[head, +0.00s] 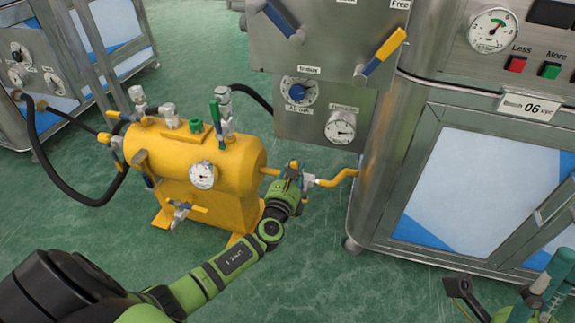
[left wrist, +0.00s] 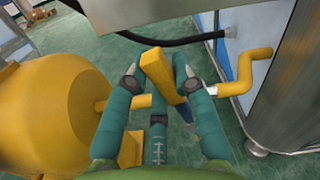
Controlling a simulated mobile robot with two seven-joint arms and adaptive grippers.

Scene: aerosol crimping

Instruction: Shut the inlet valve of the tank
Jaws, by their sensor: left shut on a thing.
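The yellow tank (head: 190,165) stands on the floor left of the steel cabinet. A valve (head: 307,180) sits in the short pipe line between the tank and the cabinet. Its yellow and blue handle (left wrist: 160,77) lies between the teal fingers of my left gripper (left wrist: 163,72). In the left wrist view the handle slants across the line of the pipe. My left gripper is also at this valve in the head view (head: 292,180) and is shut on the handle. The valve body is mostly hidden behind the fingers. My right gripper (head: 548,282) shows partly at the lower right; its opening is unclear.
A bent yellow pipe (head: 338,179) joins the steel cabinet (head: 375,165) close to the right of my left gripper. A panel with gauges (head: 325,115) hangs above. A black hose (left wrist: 165,40) runs behind the valve. The tank has other valves on top and at its front.

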